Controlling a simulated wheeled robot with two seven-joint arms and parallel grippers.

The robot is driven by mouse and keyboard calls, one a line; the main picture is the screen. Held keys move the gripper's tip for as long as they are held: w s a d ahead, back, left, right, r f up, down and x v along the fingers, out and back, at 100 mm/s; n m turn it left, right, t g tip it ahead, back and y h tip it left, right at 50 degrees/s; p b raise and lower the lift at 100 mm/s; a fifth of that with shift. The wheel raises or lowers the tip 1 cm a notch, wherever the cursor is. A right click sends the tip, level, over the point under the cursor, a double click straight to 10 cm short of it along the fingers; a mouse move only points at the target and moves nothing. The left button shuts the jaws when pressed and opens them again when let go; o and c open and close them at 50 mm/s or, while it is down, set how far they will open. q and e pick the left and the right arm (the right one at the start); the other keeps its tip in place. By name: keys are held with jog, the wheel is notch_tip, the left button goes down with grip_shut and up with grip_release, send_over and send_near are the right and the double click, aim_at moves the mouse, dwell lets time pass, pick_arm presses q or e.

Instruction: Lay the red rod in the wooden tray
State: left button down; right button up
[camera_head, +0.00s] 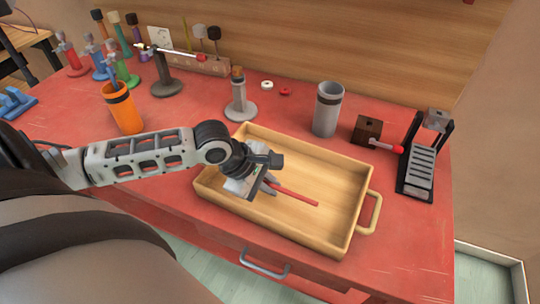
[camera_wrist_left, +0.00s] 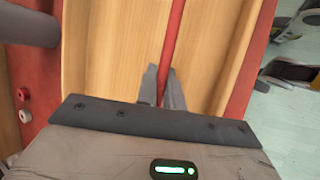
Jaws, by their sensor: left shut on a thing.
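The red rod (camera_head: 296,195) shows in the head view inside the outline of the wooden tray (camera_head: 349,217), close to the tray floor. Its near end is hidden by my left gripper (camera_head: 268,187). In the left wrist view the red rod (camera_wrist_left: 173,38) runs up from between the two grey fingertips of my left gripper (camera_wrist_left: 161,85), which is shut on it. The tray's light wooden floor (camera_wrist_left: 120,45) lies behind the rod. Whether the rod touches the floor, I cannot tell. My right gripper is in neither view.
A grey cup (camera_head: 327,110) and a grey stand (camera_head: 240,100) are behind the tray. An orange cup (camera_head: 122,108) is left.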

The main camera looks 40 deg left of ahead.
pick_arm(q)
jog(key=shift+f, duration=0.55)
jog(key=c, duration=1.5)
grip_release()
jog(key=shift+o, duration=0.2)
jog(key=v, duration=1.6)
jog(key=shift+d, duration=0.1)
